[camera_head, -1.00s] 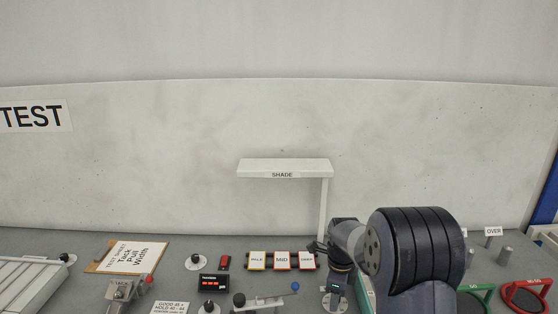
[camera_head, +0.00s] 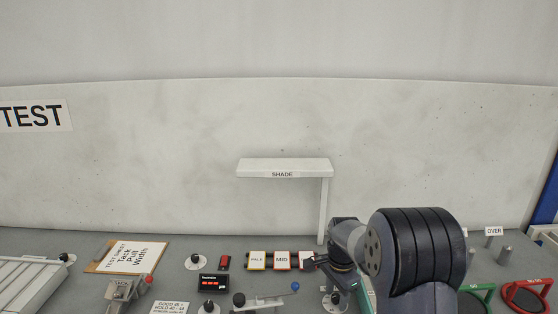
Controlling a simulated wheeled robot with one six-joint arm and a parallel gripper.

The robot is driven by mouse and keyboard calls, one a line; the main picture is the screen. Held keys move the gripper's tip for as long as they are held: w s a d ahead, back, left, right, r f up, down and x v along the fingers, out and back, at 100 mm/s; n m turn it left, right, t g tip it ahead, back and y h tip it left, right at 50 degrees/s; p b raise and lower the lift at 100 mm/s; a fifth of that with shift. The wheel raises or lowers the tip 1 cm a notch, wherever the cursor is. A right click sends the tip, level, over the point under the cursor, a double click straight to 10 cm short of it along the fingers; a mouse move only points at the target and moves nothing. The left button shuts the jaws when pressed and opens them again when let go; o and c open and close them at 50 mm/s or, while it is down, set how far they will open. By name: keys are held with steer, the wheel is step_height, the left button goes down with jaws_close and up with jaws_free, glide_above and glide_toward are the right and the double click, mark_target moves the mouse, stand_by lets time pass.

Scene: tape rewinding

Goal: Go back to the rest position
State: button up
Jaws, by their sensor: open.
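My gripper (camera_head: 313,261) is at the end of my dark arm at right of centre. It points left, with its small dark tips at the right-hand shade card (camera_head: 305,257) and covering part of it. It is open, and I see nothing held in it. Whether the tips touch the card or hover in front of it, I cannot tell.
The PALE card (camera_head: 257,259) and MID card (camera_head: 282,259) stand beside it, under the SHADE canopy (camera_head: 284,167). A blue-knobbed lever (camera_head: 295,286) is in front. A clipboard (camera_head: 126,256) lies left.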

steer(key=n, duration=0.4)
steer(key=shift+n, duration=0.3)
stand_by(0.4)
